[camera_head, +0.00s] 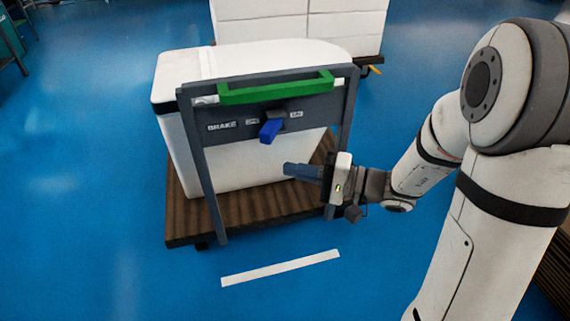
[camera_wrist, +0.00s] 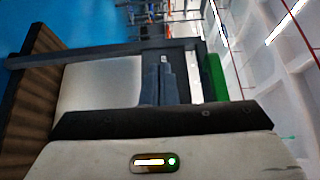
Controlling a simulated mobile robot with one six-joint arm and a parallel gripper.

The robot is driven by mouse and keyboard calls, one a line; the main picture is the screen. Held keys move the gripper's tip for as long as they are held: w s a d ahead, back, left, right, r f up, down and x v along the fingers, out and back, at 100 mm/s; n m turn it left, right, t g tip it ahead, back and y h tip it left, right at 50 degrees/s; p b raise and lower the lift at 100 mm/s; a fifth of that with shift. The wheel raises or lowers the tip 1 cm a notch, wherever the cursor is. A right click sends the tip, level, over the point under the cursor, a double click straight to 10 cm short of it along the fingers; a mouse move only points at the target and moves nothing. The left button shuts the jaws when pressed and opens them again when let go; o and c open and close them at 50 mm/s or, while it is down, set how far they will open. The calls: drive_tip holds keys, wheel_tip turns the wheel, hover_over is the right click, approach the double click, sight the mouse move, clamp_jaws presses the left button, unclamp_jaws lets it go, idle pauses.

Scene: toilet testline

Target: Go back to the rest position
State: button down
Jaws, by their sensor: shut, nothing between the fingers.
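My gripper (camera_head: 290,170) is in front of the cart's frame in the head view, below and to the right of the blue brake lever. Its fingers point left and are shut with nothing between them. In the wrist view the closed fingers (camera_wrist: 164,62) stand in front of the grey frame. The cart has a grey upright frame (camera_head: 200,165), a green handle bar (camera_head: 275,90), a blue brake lever (camera_head: 270,130) and a brown ribbed deck (camera_head: 262,207). A white toilet-like box (camera_head: 175,75) rides on it. The lever does not show clearly in the wrist view.
A stack of white boxes (camera_head: 300,25) stands behind the cart. A white strip (camera_head: 280,268) lies on the blue floor (camera_head: 90,190) before it. The floor to the left is clear. A brown ribbed edge (camera_head: 556,270) shows at the lower right.

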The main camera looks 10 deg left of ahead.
drive_tip(key=shift+s+d, duration=0.5)
drive_tip(key=s+d+r+n+g+h+p, duration=0.1)
drive_tip(key=s+d+r+g+h+p, duration=0.2)
drive_tip(key=s+r+p, duration=0.4)
drive_tip(key=s+d+r+n+g+h+p, duration=0.1)
drive_tip(key=s+r+g+h+p, duration=0.1)
drive_tip(key=s+r+h+p, duration=0.5)
drive_tip(key=w+d+r+t+h+p, duration=0.3)
drive_tip(key=d+r+t+h+p, duration=0.2)
drive_tip(key=d+r+p, duration=0.9)
drive_tip(key=r+h+p, duration=0.1)
drive_tip(key=h+p, duration=0.1)
drive_tip(key=shift+d+r+h+p, duration=0.3)
drive_tip(key=shift+r+h+p, duration=0.1)
